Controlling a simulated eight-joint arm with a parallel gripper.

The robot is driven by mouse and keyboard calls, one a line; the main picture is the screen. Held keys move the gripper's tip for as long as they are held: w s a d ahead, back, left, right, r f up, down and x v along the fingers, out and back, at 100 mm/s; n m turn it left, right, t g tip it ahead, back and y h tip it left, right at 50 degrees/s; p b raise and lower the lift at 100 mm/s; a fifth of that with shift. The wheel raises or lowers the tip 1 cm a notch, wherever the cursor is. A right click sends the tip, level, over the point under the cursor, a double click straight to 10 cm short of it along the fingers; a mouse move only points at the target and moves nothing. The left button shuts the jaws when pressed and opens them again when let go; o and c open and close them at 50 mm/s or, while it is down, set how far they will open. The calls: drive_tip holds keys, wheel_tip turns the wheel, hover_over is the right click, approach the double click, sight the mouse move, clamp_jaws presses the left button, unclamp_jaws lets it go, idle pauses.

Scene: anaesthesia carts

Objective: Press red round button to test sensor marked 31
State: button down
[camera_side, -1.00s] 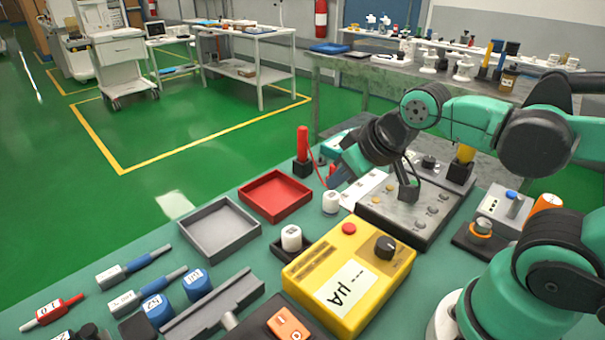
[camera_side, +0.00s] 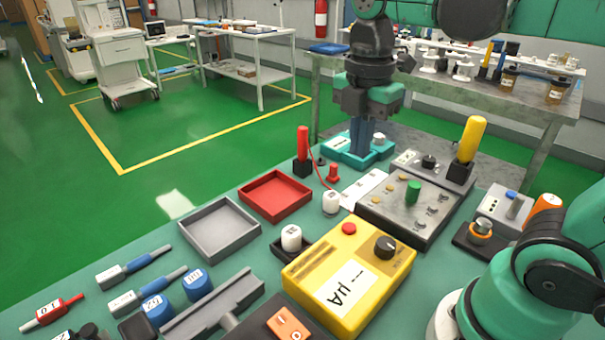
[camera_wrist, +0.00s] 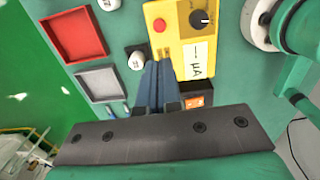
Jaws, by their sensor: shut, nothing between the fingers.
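The red round button (camera_side: 349,228) is on top of the yellow box (camera_side: 322,291) with a µA display and a black knob. The button also shows in the wrist view (camera_wrist: 159,25). A white marked cylinder (camera_side: 291,238) stands in a black holder left of the box; its marking is too small to read surely. Another white cylinder (camera_side: 330,202) stands behind the box. My gripper (camera_side: 361,150) is shut and empty, pointing down, apart from the button. In the wrist view its fingertips (camera_wrist: 160,65) appear between the holder and the box, below the button.
A grey control panel (camera_side: 385,208) with a green knob (camera_side: 413,192) is right of the gripper. A yellow handle (camera_side: 470,138) stands beyond it. A red tray (camera_side: 275,208) and grey tray (camera_side: 219,244) lie left. A red upright post (camera_side: 303,145) stands near the gripper.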

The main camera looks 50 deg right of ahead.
sight(349, 227)
drive_tip(key=shift+f, duration=0.1)
wheel_tip(349, 227, down, 14)
drive_tip(key=shift+w+d+r, duration=0.1)
drive_tip(key=shift+w+d, duration=0.05)
idle(0.8)
drive_tip(key=shift+f, duration=0.85)
drive_tip(key=shift+r, duration=4.3)
